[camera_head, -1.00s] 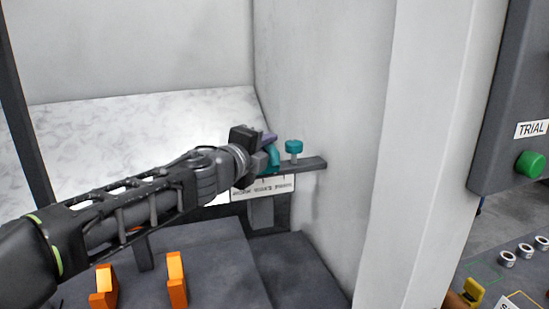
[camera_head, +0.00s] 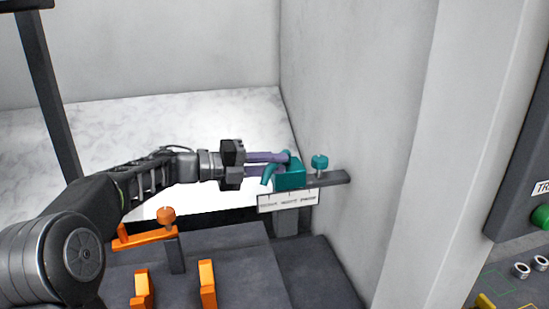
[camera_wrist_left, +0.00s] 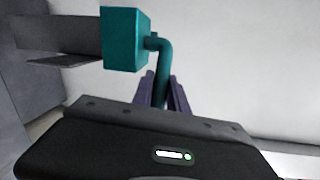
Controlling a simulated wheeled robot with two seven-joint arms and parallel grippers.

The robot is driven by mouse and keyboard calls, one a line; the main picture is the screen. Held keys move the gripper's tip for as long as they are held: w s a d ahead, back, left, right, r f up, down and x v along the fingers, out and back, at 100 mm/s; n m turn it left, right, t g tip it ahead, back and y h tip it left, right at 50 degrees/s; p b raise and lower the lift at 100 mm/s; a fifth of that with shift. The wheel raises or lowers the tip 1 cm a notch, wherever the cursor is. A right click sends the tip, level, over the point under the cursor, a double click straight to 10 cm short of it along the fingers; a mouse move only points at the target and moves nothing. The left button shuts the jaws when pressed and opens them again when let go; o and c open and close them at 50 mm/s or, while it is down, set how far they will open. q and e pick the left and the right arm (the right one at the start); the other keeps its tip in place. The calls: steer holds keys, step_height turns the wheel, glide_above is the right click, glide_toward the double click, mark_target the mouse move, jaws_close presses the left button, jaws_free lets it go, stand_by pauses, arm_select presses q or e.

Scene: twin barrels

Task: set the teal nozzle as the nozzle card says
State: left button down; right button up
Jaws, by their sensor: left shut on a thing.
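The teal nozzle has a block (camera_head: 292,177) on a dark bracket (camera_head: 330,178) at the wall, with a bent spout (camera_head: 267,175) on its left side. A teal knob (camera_head: 320,162) stands on the bracket to the right. My left gripper (camera_head: 277,161) reaches in from the left, its purple fingers shut on the spout. The left wrist view shows the teal block (camera_wrist_left: 122,40) and the spout (camera_wrist_left: 165,62) running down between the fingers (camera_wrist_left: 162,88). A white card (camera_head: 288,201) with small marks hangs below the bracket; its words are too small to read surely. My right gripper is out of view.
An orange lever with a round knob (camera_head: 166,217) stands on a dark post below my left arm. Two orange upright pieces (camera_head: 208,285) are nearer. A grey wall (camera_head: 365,110) closes the right side. A dark panel with a green button (camera_head: 541,216) is far right.

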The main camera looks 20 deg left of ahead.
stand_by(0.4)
arm_select(q)
steer(key=c, duration=1.6)
jaws_free()
steer(key=b+v, duration=0.2)
steer(key=v, duration=0.5)
steer(key=shift+s+a, duration=0.15)
steer(key=shift+a, duration=0.25)
steer(key=shift+f, duration=0.1)
